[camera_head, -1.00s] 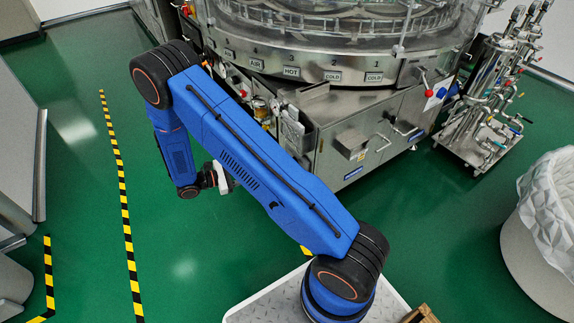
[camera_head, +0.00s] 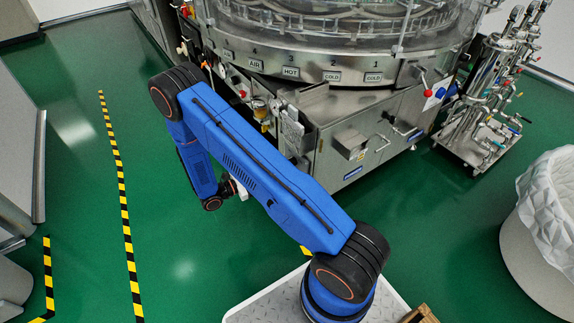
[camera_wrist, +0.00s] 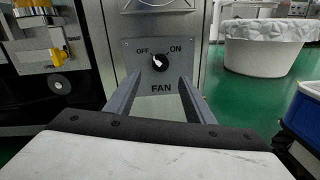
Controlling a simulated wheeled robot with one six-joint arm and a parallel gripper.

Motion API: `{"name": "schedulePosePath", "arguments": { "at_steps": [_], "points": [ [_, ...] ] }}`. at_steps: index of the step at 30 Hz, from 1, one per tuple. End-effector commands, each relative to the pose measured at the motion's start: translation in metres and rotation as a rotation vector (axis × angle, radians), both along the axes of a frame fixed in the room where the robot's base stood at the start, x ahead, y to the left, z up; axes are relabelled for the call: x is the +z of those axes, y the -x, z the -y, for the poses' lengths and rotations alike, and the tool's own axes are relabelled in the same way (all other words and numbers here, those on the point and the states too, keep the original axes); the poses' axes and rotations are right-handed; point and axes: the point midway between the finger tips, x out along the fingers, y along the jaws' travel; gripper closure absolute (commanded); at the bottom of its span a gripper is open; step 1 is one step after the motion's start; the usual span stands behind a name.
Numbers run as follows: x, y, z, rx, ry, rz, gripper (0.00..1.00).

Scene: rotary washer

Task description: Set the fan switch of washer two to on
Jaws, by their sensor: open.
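The fan switch (camera_wrist: 159,62) is a small round black knob with a white pointer mark on a grey metal plate (camera_wrist: 133,48) in the wrist view. The plate reads OFF at upper left, ON at upper right and FAN below. The pointer appears to lean toward OFF. My gripper (camera_wrist: 160,79) is open and empty, its two fingers reaching toward the plate on either side below the knob. Contact cannot be told. In the head view my gripper is mostly hidden behind my blue arm, beside the washer (camera_head: 360,145); the fan switch is not visible there.
Yellow valve parts (camera_wrist: 58,56) and metal fittings stand left of the plate. A white lined bin (camera_wrist: 262,52) stands at the right. A piping cart (camera_head: 480,135) is right of the washer. Green floor (camera_head: 85,215) lies clear on the left.

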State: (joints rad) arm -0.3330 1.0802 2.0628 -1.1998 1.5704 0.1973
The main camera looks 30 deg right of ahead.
Motion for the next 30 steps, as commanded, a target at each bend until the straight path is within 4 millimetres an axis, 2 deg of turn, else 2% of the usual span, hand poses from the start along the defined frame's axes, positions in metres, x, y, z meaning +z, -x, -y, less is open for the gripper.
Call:
{"name": "schedulePosePath", "arguments": {
  "at_steps": [9,15,21,30],
  "points": [
    [0.0,0.003,0.057,-0.003,0.0,-0.001,0.51],
    [0.0,0.004,0.083,-0.003,-0.001,-0.001,0.51],
    [0.0,0.004,0.095,-0.001,0.0,0.0,0.51],
    [0.0,0.004,0.096,0.0,0.0,0.0,0.51]
  ]
}}
